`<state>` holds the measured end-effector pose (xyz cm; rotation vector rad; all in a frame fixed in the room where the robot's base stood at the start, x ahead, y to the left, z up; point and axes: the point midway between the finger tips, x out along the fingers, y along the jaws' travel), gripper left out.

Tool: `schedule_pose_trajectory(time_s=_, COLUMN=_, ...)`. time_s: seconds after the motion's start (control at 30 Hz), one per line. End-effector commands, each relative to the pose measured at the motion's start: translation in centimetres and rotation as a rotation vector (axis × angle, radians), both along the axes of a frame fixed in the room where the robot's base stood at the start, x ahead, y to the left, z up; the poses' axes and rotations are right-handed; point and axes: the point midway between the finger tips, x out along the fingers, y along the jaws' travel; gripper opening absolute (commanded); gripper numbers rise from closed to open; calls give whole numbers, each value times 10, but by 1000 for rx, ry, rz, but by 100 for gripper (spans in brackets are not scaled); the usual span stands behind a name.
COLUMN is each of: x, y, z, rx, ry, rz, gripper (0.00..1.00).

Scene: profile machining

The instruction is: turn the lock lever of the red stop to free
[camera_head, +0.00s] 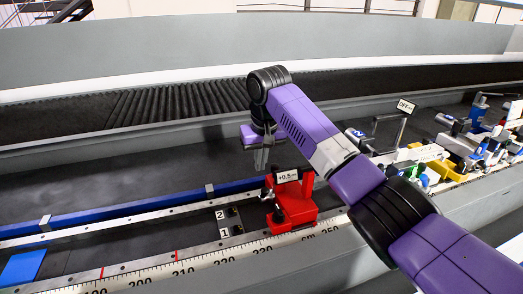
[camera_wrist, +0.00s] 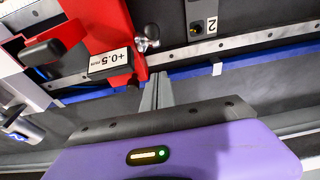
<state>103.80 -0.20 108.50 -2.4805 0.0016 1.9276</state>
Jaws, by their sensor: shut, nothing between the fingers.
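The red stop (camera_head: 293,206) sits on the scale rail at the middle of the head view, with a "+0.5" label on it. It also fills the upper left of the wrist view (camera_wrist: 118,35). A metal lever with a round knob (camera_wrist: 148,38) sticks out from its side, close to the label. I cannot tell its lock position. My gripper (camera_head: 261,167) points down just behind and left of the stop. In the wrist view my gripper's fingers (camera_wrist: 156,88) are together and empty, a little below the lever in the picture and apparently apart from it.
Numbered blocks "1" and "2" (camera_head: 229,221) stand left of the stop. A blue rail (camera_head: 130,208) and the scale (camera_head: 180,271) run along the bench. Clamps and a yellow part (camera_head: 431,153) crowd the right side. The dark bed behind the rail is clear.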

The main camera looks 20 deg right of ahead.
Motion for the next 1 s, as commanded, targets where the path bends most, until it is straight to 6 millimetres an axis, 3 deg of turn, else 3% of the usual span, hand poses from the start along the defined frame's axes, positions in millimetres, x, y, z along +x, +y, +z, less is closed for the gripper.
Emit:
schedule_pose_trajectory(time_s=0.17, x=6, y=0, z=-26, rx=0, ry=3, rz=-1, gripper=0)
schedule_pose_trajectory(time_s=0.6, x=-25, y=0, z=-41, rx=1, ry=-1, rz=1, gripper=0)
schedule_pose_trajectory(time_s=1.0, x=-29, y=0, z=-44, rx=1, ry=0, rz=1, gripper=0)
